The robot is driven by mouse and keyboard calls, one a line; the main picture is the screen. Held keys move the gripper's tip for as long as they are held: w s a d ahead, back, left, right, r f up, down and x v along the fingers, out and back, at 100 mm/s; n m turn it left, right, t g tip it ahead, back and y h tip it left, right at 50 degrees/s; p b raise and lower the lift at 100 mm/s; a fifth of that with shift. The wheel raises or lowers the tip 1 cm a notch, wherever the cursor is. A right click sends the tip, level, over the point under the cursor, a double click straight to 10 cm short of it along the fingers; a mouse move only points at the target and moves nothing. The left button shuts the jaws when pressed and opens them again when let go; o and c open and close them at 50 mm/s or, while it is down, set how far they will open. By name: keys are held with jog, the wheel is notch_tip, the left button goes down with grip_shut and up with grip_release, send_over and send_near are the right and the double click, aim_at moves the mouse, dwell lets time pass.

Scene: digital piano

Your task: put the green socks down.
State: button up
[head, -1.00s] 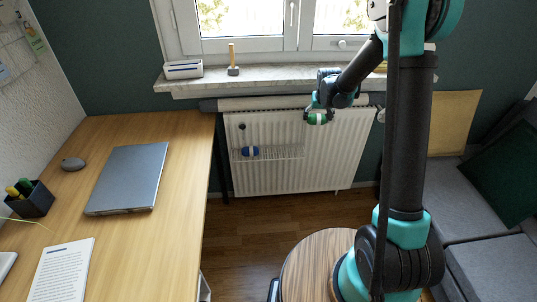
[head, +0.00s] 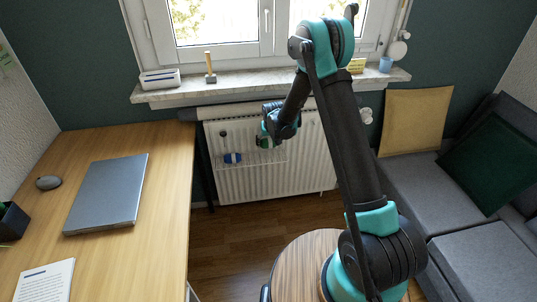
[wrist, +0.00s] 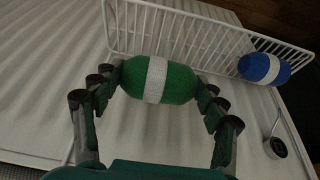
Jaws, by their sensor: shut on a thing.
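The green socks (wrist: 181,84) are a rolled bundle with a white band around the middle. My gripper (wrist: 160,80) is shut on them, with fingers at both ends of the roll. In the wrist view the roll lies by the wire rack's rails; I cannot tell whether it touches them. In the head view my gripper (head: 267,137) is in front of the radiator at the right part of the wire rack (head: 247,159). The green socks show there only as a small dark green patch (head: 263,142), partly hidden by the gripper.
A blue roll with a white band (wrist: 264,69) sits in the rack, to the right in the wrist view and left in the head view (head: 233,158). The white radiator (head: 305,170) is behind. A desk (head: 160,200) stands left, a grey sofa (head: 410,190) right.

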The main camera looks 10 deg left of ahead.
jog(key=shift+f, duration=3.35)
jog(key=o, duration=1.1)
jog(key=shift+f, duration=0.15)
